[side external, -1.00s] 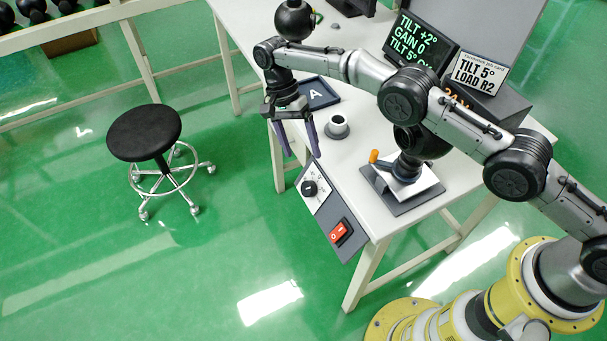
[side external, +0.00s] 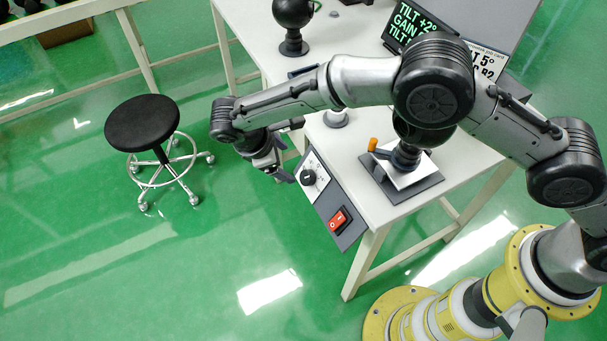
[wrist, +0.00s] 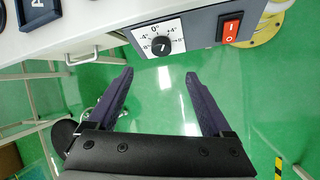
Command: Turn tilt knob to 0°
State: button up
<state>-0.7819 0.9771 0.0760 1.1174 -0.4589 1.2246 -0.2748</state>
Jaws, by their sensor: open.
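The tilt knob (side external: 308,177) is a black round knob on a white dial plate at the front of a grey control box hanging from the table's front edge. In the wrist view the knob (wrist: 163,45) sits under the printed marks 0°, -4° and +4°; its pointer is too small to read surely. The dark screen (side external: 412,22) shows "TILT +2°" in green, its lower lines partly covered by my arm. My gripper (wrist: 159,73) is open and empty, its fingers apart in front of and below the dial. In the side view my gripper (side external: 287,176) is just left of the dial.
A red rocker switch (side external: 339,220) is on the same box, beside the dial. An orange-tipped handle (side external: 373,144) stands on the table with a grey-based device. A black stool (side external: 142,123) stands left on the green floor. The space before the box is clear.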

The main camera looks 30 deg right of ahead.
aim_at(305, 177)
jog(key=x, duration=1.3)
jog(key=shift+d+f, duration=0.15)
jog(key=shift+f, duration=0.25)
grip_shut()
